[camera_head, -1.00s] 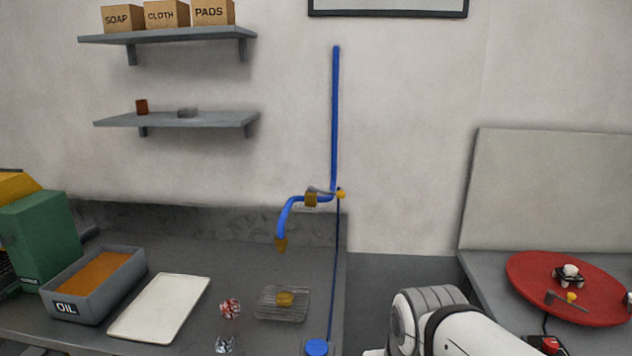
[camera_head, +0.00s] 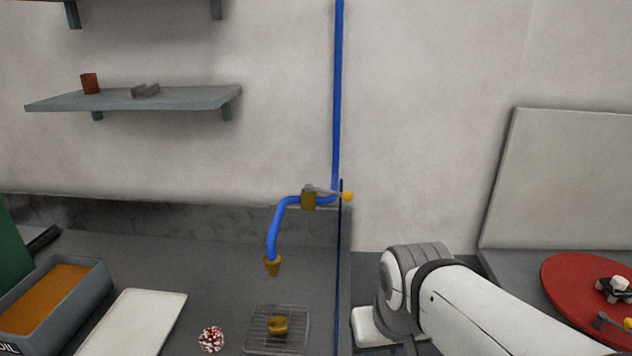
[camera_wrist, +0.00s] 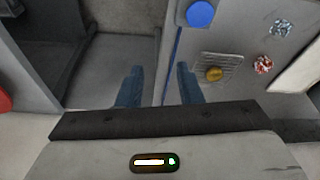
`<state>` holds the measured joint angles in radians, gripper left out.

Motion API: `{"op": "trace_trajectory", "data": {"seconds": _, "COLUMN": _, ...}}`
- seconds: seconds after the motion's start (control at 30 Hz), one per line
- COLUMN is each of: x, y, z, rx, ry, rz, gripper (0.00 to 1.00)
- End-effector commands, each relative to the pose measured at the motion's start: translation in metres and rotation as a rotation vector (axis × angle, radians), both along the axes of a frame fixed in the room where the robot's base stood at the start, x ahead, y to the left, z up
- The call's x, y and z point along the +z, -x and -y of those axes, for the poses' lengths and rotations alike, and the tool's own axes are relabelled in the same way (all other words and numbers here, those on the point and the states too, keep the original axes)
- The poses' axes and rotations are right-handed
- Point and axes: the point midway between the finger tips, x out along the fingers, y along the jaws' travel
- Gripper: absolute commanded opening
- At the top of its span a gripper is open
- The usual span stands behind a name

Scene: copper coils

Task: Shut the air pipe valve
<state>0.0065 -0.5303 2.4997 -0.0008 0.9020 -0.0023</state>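The air pipe (camera_head: 337,95) is blue and runs down the wall, then bends left and down to a brass nozzle (camera_head: 272,265). On its bend sits the brass valve (camera_head: 308,199), with a lever (camera_head: 328,192) ending in a yellow knob and pointing right. In the wrist view my gripper (camera_wrist: 160,72) has two blue fingers spread apart with nothing between them. It points down over the edge of the bench and is not touching the valve. The valve is not in the wrist view. In the head view the gripper itself is hidden; only my arm shows at lower right.
A wire rack (camera_head: 262,340) with a copper-gold coil (camera_head: 278,325) lies below the nozzle. A red-and-white tangle (camera_head: 211,339), a white tray (camera_head: 135,318) and an oil tub (camera_head: 88,300) are to its left. Air around the valve is clear.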

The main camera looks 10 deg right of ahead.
Motion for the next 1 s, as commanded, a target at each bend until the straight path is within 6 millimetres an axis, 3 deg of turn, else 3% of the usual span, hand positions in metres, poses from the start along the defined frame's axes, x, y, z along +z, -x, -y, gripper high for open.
{"op": "trace_trajectory", "data": {"seconds": 0.17, "x": 0.005, "y": -0.004, "z": 0.0, "rx": 0.01, "ry": 0.004, "rz": -0.001, "gripper": 0.33}}
{"op": "trace_trajectory", "data": {"seconds": 0.27, "x": 0.021, "y": -0.022, "z": 0.001, "rx": 0.052, "ry": 0.019, "rz": -0.007, "gripper": 0.33}}
{"op": "trace_trajectory", "data": {"seconds": 0.37, "x": 0.05, "y": -0.057, "z": 0.002, "rx": 0.138, "ry": 0.049, "rz": -0.019, "gripper": 0.33}}
{"op": "trace_trajectory", "data": {"seconds": 0.5, "x": 0.097, "y": -0.125, "z": 0.001, "rx": 0.318, "ry": 0.11, "rz": -0.044, "gripper": 0.33}}
{"op": "trace_trajectory", "data": {"seconds": 0.7, "x": 0.144, "y": -0.225, "z": -0.003, "rx": 0.583, "ry": 0.194, "rz": -0.083, "gripper": 0.33}}
{"op": "trace_trajectory", "data": {"seconds": 0.9, "x": 0.164, "y": -0.309, "z": -0.01, "rx": 0.818, "ry": 0.264, "rz": -0.12, "gripper": 0.33}}
{"op": "trace_trajectory", "data": {"seconds": 1.0, "x": 0.167, "y": -0.336, "z": -0.013, "rx": 0.9, "ry": 0.287, "rz": -0.133, "gripper": 0.33}}
